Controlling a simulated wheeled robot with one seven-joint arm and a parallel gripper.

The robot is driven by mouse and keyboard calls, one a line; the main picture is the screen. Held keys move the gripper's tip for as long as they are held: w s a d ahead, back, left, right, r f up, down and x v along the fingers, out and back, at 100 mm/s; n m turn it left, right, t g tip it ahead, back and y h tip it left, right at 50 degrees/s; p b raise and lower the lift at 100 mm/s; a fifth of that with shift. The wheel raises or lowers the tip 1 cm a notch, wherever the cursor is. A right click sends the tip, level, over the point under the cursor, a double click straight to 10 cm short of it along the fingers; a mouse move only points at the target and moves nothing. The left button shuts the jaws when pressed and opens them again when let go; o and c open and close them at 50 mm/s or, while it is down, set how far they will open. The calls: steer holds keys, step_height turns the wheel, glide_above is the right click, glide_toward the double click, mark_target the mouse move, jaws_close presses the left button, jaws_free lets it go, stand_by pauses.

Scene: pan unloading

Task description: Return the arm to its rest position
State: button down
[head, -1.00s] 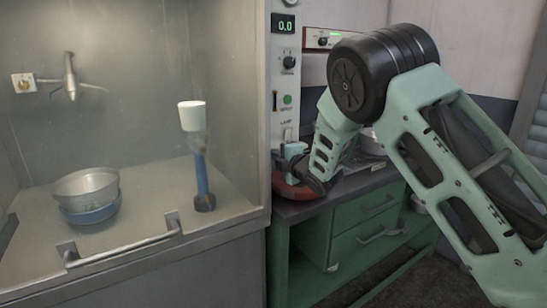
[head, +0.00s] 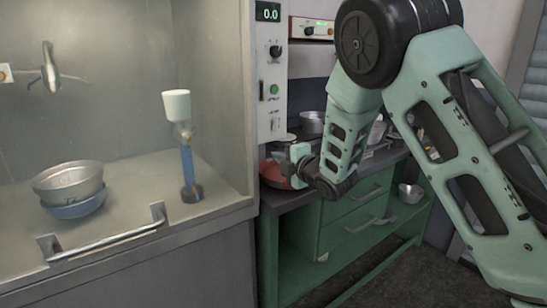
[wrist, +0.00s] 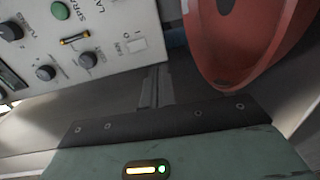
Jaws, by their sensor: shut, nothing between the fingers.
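My arm is bent, with its black elbow joint high at the right of the head view and the green forearm hanging down from it. My gripper (wrist: 150,90) is shut and empty in the wrist view, its fingers together. In the head view the wrist end is beside the red pan (head: 272,174) on the dark countertop (head: 290,198), and the fingertips are hard to make out. The red pan also fills the upper right of the wrist view (wrist: 232,50). I cannot tell whether the gripper touches it.
The control panel (head: 270,75) stands close to the wrist. In the hood at left, a metal bowl (head: 68,181) sits in a blue bowl (head: 75,208), near a blue stand with a white cup (head: 176,104). A rail (head: 105,240) runs along the hood's front. Metal pans (head: 312,122) are behind the arm.

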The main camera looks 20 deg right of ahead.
steer(key=s+a+m+g+h+p, duration=0.15)
steer(key=s+a+m+g, duration=0.3)
steer(key=s, duration=0.45)
steer(key=s+a+m+g+p, duration=0.2)
steer(key=s+a+m+g, duration=0.3)
steer(key=s, duration=0.4)
steer(key=s+r+m+g+h+p, duration=0.1)
steer(key=s+g, duration=0.5)
steer(key=s, duration=2.1)
steer(key=m+h+p, duration=0.1)
steer(key=m+h, duration=0.1)
steer(key=m, duration=0.1)
steer(key=shift+s+r+g, duration=0.2)
steer(key=shift+r+g, duration=0.05)
steer(key=shift+g, duration=0.1)
steer(key=shift+m, duration=0.25)
